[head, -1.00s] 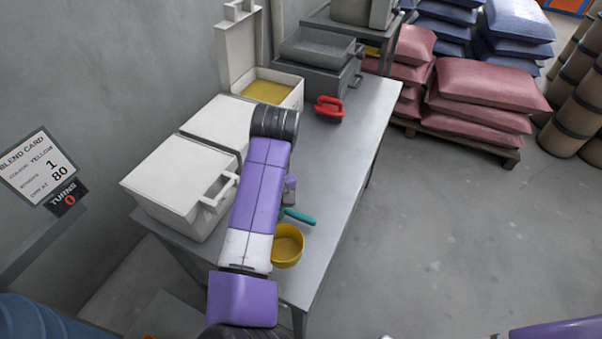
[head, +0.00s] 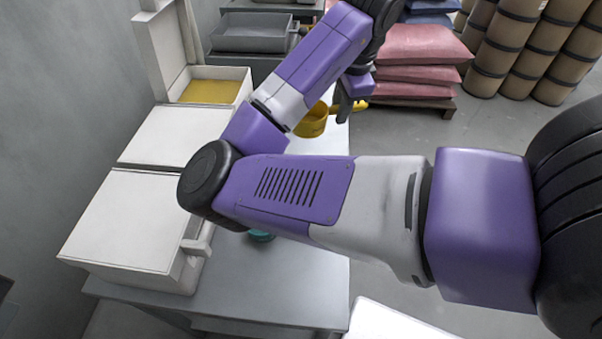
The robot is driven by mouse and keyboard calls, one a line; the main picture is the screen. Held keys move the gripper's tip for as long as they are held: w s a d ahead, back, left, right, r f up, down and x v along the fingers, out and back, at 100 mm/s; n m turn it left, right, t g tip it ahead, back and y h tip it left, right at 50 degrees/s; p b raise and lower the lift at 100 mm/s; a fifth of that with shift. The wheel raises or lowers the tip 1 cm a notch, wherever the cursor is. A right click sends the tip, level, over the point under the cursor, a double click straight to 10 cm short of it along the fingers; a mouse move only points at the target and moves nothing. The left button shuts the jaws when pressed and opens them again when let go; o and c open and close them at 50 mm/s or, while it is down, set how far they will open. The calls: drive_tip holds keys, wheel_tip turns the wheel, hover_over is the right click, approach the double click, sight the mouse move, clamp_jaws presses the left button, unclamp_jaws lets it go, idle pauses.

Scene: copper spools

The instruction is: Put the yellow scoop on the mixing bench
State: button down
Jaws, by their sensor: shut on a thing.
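My gripper (head: 346,108) is at the upper middle of the head view, shut on the handle of the yellow scoop (head: 312,121). The scoop's round cup shows to the left of the fingers, and the end of its handle shows to their right. It appears held above the far right part of a grey bench (head: 285,285); the exact gap cannot be told. My arm crosses the picture and covers much of the bench. I cannot tell from the picture whether this is the mixing bench.
Two white lidded bins (head: 135,220) and an open bin with yellow powder (head: 212,90) line the bench's wall side. A teal object (head: 261,236) is partly hidden under my arm. A grey tray (head: 250,33) stands behind. Pink sacks (head: 425,45) and brown drums (head: 530,50) are beyond.

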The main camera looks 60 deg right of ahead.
drive_tip(key=s+a+x, duration=0.1)
drive_tip(key=x, duration=0.5)
drive_tip(key=s+a+b+x, duration=0.1)
drive_tip(key=x, duration=0.5)
drive_tip(key=s+a+f+x, duration=0.1)
drive_tip(key=x, duration=0.5)
drive_tip(key=shift+w+d+f, duration=0.1)
drive_tip(key=shift+f, duration=0.2)
drive_tip(key=shift+f, duration=0.15)
drive_tip(key=c, duration=1.3)
unclamp_jaws()
